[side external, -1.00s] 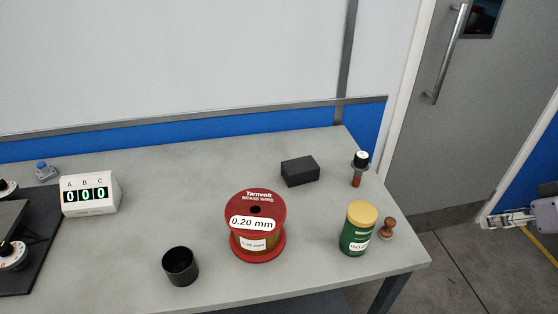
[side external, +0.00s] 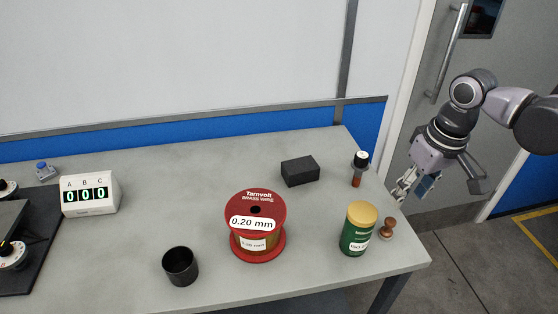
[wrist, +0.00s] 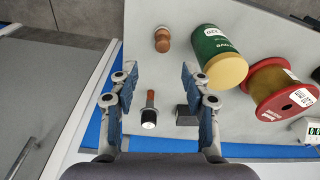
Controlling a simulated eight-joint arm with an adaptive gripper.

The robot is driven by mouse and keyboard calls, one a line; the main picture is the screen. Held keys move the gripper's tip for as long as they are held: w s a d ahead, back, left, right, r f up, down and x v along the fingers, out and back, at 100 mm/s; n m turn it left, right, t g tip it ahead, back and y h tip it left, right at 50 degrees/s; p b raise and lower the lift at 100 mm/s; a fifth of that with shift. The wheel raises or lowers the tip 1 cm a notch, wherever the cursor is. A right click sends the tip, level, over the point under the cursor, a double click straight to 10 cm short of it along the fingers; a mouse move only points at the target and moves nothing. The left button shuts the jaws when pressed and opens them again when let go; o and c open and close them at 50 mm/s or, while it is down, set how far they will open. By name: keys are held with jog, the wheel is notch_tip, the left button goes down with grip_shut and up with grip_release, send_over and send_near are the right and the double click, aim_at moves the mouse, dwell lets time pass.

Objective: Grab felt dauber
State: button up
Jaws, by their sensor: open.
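What looks like the felt dauber (side external: 357,173) stands upright near the table's right edge, with a brown handle below, a black collar and a white top. In the wrist view the dauber (wrist: 149,112) shows between the two fingers in the picture, nearer the left finger. My gripper (side external: 403,188) is open and empty, just off the table's right edge, to the right of the dauber and apart from it. In the wrist view my gripper (wrist: 159,70) shows its blue-padded fingers spread wide.
A black block (side external: 300,171) stands left of the dauber. A green can (side external: 358,238) with a yellow lid and a wooden knob-shaped piece (side external: 387,229) stand nearer the front. A red wire spool (side external: 256,240), a black cup (side external: 180,266) and a counter (side external: 90,195) are further left.

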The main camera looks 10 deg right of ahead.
aim_at(392, 221)
jog(key=shift+w+a+f, duration=0.15)
jog(key=shift+a+f, duration=0.2)
jog(key=shift+f, duration=0.05)
jog(key=shift+w+f, duration=0.15)
jog(key=shift+f, duration=1.55)
jog(key=shift+w+f, duration=0.2)
jog(key=shift+f, duration=1.5)
jog(key=shift+w+f, duration=0.15)
jog(key=shift+f, duration=1.55)
grip_shut()
